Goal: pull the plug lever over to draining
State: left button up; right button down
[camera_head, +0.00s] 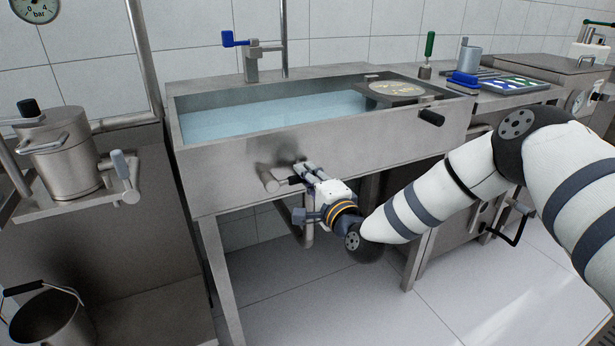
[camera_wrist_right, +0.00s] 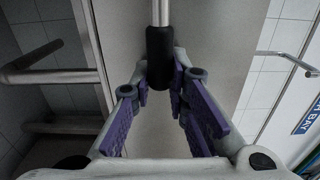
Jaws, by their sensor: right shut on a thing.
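The plug lever sticks out from the front wall of the sink, low down. In the head view its round metal hub (camera_head: 269,181) and a short bit of its dark grip (camera_head: 294,181) show, the lever lying roughly level and pointing right. In the right wrist view the lever's metal rod (camera_wrist_right: 160,12) runs into a black grip (camera_wrist_right: 160,55). My right gripper (camera_head: 304,173) is shut on this grip, which sits between its purple finger pads in the right wrist view (camera_wrist_right: 160,82). The fingers hide part of the grip. My left gripper is in no view.
The steel sink (camera_head: 230,155) holds water (camera_head: 270,115), with a round perforated disc (camera_head: 397,88) on a dark plate at its right. A dark handle (camera_head: 431,117) juts from the sink front. A steel pot (camera_head: 62,160) stands left; a bucket (camera_head: 50,318) is below it.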

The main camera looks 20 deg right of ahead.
jog(key=c, duration=1.5)
grip_release()
jog(key=shift+a, duration=0.1)
jog(key=s, duration=1.2)
jog(key=shift+d, duration=0.2)
jog(key=s+a+f+n+g+y+p, duration=0.15)
jog(key=s+a+f+n+g, duration=0.35)
jog(key=s+f, duration=0.5)
jog(key=s+a+f+n+g+y+p, duration=0.1)
jog(key=s+a+f+n+g+p, duration=0.35)
jog(key=s, duration=0.65)
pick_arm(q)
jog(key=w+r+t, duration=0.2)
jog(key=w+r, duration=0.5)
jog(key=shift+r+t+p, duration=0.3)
pick_arm(e)
jog(key=s+d+f+n+g+h, duration=0.1)
jog(key=s+d+n+g, duration=0.1)
jog(key=s, duration=0.6)
jog(key=s+d+f+n+g+h, duration=0.1)
jog(key=s+d+n+g, duration=0.1)
jog(key=s+g, duration=0.3)
jog(key=s+d+f+n+g+h, duration=0.1)
jog(key=s+n+g, duration=0.3)
jog(key=s, duration=0.9)
jog(key=shift+d+f, duration=0.25)
jog(key=shift+d, duration=0.55)
